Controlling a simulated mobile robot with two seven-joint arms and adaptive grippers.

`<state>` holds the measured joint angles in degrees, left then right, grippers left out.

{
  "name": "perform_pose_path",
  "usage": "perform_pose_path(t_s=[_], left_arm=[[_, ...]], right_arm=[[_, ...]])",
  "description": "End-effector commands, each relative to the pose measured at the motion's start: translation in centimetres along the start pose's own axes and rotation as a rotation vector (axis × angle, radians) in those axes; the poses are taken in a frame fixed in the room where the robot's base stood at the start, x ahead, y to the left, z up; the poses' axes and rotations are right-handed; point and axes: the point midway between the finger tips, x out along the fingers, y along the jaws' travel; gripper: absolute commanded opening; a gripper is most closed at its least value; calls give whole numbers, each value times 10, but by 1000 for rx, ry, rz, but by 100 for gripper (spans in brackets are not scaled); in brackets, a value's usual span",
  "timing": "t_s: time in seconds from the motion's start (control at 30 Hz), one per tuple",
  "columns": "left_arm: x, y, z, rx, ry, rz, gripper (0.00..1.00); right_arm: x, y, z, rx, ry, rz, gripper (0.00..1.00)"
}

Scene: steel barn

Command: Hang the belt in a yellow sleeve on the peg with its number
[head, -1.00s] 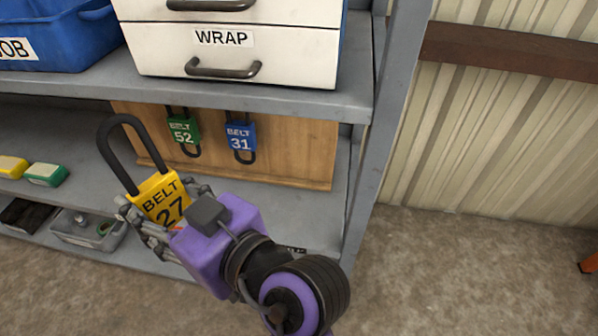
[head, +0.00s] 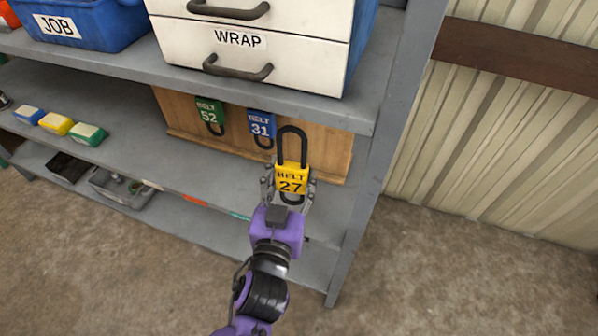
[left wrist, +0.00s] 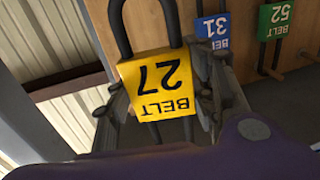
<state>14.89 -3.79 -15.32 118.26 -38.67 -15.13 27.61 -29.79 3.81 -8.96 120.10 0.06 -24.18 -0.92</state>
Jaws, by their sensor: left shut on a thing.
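A black belt in a yellow sleeve marked BELT 27 (head: 291,179) stands upright in my left gripper (head: 289,192), its loop on top. The left gripper is shut on the sleeve, in front of the right part of a wooden peg board (head: 330,152). In the left wrist view the yellow sleeve (left wrist: 158,84) appears upside down between the fingers. A green-sleeved belt 52 (head: 209,111) and a blue-sleeved belt 31 (head: 261,125) hang on the board to the left. Any peg behind the yellow belt is hidden. My right gripper is not in view.
The board stands on a grey steel shelf (head: 225,178) under an upper shelf holding a white WRAP drawer unit (head: 240,45) and a blue JOB bin (head: 105,30). A shelf post (head: 385,130) rises close on the right. Colored blocks (head: 58,124) lie at left.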

Motion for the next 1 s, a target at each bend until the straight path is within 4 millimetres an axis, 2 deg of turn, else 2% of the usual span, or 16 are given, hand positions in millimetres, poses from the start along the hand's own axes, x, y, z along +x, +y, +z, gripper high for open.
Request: perform_pose_path(t_s=[0.2, 0.47, 1.0], left_arm=[[-1, 14, -10, 7, 32, 137, 22], [0, 16, -15, 4, 43, 170, 22], [34, 22, -9, 2, 42, 169, 22]], right_arm=[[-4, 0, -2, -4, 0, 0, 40], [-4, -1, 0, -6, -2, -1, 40], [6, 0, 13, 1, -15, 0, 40]])
